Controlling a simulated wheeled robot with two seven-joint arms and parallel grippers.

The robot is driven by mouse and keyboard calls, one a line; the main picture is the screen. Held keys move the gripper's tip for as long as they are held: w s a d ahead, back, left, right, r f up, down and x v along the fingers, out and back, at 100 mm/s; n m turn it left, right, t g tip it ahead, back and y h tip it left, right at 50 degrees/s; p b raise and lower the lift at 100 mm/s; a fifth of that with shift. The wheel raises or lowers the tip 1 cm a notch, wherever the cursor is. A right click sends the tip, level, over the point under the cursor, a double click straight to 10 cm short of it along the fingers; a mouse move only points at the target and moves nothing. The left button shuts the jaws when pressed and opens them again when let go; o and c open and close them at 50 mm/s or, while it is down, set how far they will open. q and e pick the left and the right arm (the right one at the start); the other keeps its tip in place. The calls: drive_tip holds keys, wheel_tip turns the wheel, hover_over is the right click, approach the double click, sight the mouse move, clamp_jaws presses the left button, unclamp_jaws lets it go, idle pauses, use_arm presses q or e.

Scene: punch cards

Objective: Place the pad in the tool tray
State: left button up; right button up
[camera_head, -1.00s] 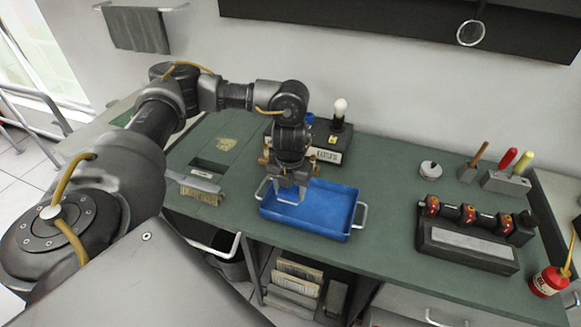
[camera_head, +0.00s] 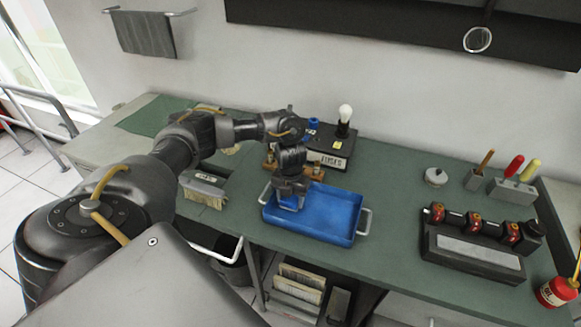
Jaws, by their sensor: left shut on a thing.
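The blue tool tray (camera_head: 337,232) with metal side handles lies on the green bench, in the middle of the view. My left gripper (camera_head: 289,203) points down inside the left part of the tray, close to its floor. It is shut on the pad, of which almost nothing shows; the gripper and arm hide it. I cannot tell whether the pad touches the tray floor. My right gripper is not in view.
A brush (camera_head: 204,190) lies left of the tray. Behind the tray stands a dark fuse box (camera_head: 330,148) with a white bulb. A dark rack with red-marked parts (camera_head: 474,244), a tool block (camera_head: 512,190) and a red can (camera_head: 556,291) stand at right.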

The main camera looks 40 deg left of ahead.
sight(291, 199)
use_arm(q)
drive_tip(key=shift+f, duration=0.15)
drive_tip(key=o, duration=0.7)
drive_tip(key=shift+r, duration=0.2)
wheel_tip(291, 199, up, 12)
drive_tip(key=shift+d+f, duration=0.1)
drive_tip(key=shift+d, duration=0.05)
idle(0.6)
